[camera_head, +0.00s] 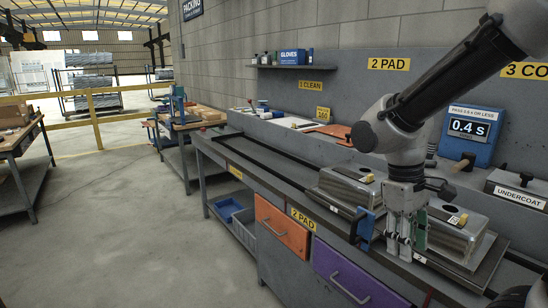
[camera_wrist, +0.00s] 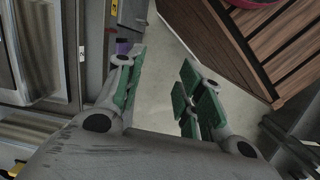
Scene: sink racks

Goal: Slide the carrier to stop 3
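Two metal box-shaped carriers stand on the bench track in the head view, a left one (camera_head: 345,189) and a right one (camera_head: 462,234); I cannot tell which the task means. A blue upright piece (camera_head: 366,229) stands at the front right of the left box. My gripper (camera_head: 398,252) points down at the bench's front edge, in front of the gap between the boxes. In the wrist view my gripper (camera_wrist: 160,75) has its green-padded fingers apart, with floor visible between them. Metal carrier parts (camera_wrist: 50,50) lie left of the fingers; contact cannot be told.
Wall signs read "1 CLEAN" (camera_head: 310,86), "2 PAD" (camera_head: 389,64) and a partly hidden "3 CO" (camera_head: 525,71). A blue timer (camera_head: 468,134) shows 0.4 s. The track (camera_head: 262,158) is clear left of the boxes. An "UNDERCOAT" box (camera_head: 518,190) stands at right.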

